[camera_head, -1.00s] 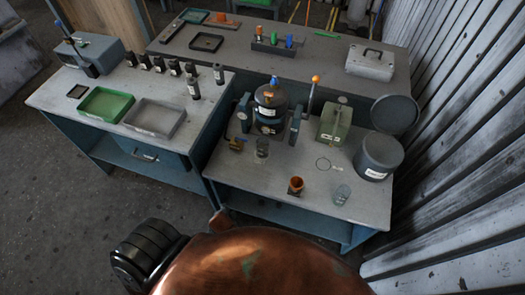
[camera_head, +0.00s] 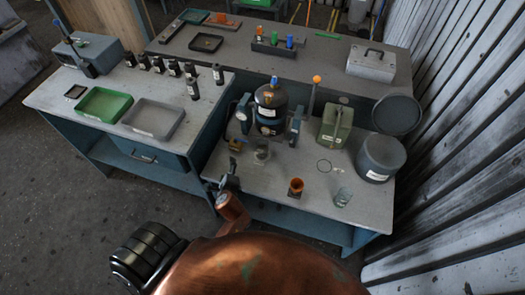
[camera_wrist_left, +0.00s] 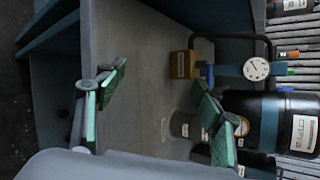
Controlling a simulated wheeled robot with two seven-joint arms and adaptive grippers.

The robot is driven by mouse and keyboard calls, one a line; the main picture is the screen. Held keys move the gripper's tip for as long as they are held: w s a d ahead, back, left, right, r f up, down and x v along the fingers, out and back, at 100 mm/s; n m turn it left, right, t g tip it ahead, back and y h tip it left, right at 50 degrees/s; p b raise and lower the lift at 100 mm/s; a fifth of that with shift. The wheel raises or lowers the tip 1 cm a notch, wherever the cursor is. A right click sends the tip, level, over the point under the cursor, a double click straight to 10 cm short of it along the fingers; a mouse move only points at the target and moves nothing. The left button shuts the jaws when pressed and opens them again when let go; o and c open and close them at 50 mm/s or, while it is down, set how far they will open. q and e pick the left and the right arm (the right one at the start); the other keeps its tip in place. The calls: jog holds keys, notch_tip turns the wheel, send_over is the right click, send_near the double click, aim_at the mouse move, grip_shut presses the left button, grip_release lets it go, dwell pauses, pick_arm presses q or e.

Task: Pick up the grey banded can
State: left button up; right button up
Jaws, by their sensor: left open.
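A small grey can (camera_head: 261,153) stands upright on the right-hand bench, just in front of the dark blue vessel; I take it to be the grey banded can. In the left wrist view a grey can with a pale label (camera_wrist_left: 186,126) stands beside the right-hand finger, which partly covers that area. My left gripper (camera_head: 228,182) is over the front left edge of this bench, to the left of and nearer than the can. In the wrist view its green-padded fingers (camera_wrist_left: 158,88) are apart with nothing between them. My right gripper is not in view.
The dark blue vessel (camera_head: 270,105) with its gauge (camera_wrist_left: 256,69) stands behind the can. A small brass-coloured fitting (camera_head: 236,145) is left of it. An orange cup (camera_head: 296,186) and a clear glass (camera_head: 343,197) stand to the right.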

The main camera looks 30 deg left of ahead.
aim_at(262, 152)
pick_arm(q)
jog(key=w+d+m, duration=0.1)
jog(key=w+m, duration=0.1)
jog(key=w+m+t, duration=0.1)
jog(key=m, duration=0.1)
jog(key=w+d+r+m+t, duration=0.1)
jog(key=w+m, duration=0.1)
jog(key=shift+w+d, duration=0.3)
jog(key=shift+w, duration=0.05)
jog(key=w+d+m, duration=0.2)
jog(key=m, duration=0.1)
jog(key=w+d+m+t+h, duration=0.1)
jog(key=w+d+m, duration=0.1)
jog(key=m, duration=0.1)
jog(key=w+d+m+t, duration=0.1)
jog(key=w+d+m, duration=0.1)
jog(key=shift+w+d+f+m, duration=0.1)
jog(key=shift+w+f+m, duration=0.1)
jog(key=shift+f+m, duration=0.2)
jog(key=x, duration=0.2)
jog(key=b+x, duration=0.1)
jog(key=x, duration=0.4)
jog(key=shift+w+d+r+b, duration=0.1)
jog(key=shift+w+d+b, duration=0.15)
jog(key=shift+w+b, duration=0.15)
jog(key=shift+c, duration=0.2)
jog(key=c, duration=1.3)
jog(key=shift+c, duration=0.2)
jog(key=shift+r, duration=0.15)
